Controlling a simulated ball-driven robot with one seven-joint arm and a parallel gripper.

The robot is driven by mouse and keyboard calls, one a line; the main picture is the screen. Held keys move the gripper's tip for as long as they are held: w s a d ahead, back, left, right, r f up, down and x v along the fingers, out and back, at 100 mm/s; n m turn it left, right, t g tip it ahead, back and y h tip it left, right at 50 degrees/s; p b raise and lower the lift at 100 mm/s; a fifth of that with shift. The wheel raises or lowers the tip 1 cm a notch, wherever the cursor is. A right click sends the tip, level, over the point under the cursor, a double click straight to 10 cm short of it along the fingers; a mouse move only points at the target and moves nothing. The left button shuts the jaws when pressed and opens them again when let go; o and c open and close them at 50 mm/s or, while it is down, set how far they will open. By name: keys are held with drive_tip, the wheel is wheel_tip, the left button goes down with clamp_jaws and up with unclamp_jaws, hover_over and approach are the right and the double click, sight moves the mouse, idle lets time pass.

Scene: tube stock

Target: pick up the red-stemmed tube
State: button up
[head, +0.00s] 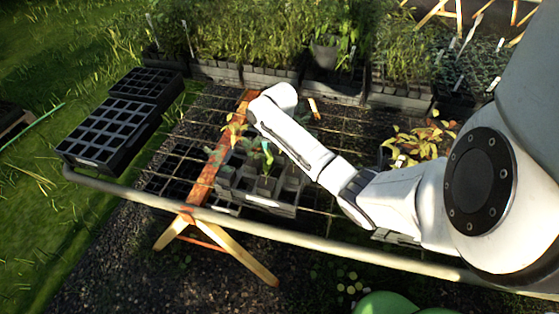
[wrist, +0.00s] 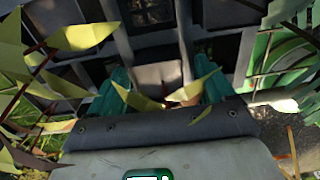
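My gripper (wrist: 165,88) shows in the wrist view with its two teal fingers spread apart. A dark grey square cell or tube top (wrist: 160,75) lies beyond the gap between them. Yellow-green leaves (wrist: 80,36) cross in front of the fingers, so whether anything touches them is unclear. In the head view my arm reaches over a grey tray (head: 256,203) of leafy seedlings (head: 262,158); the fingers cannot be made out there.
Black empty cell trays (head: 105,128) stand at the left on the mesh bench. Trays of tall green plants (head: 255,40) line the back. An orange-leaved plant (head: 420,140) stands right of my forearm. A wooden trestle (head: 215,165) and a pale rail (head: 270,232) lie close to the seedling tray.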

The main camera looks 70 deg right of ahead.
drive_tip(key=c, duration=1.5)
drive_tip(key=shift+o, duration=0.2)
drive_tip(key=shift+r, duration=0.1)
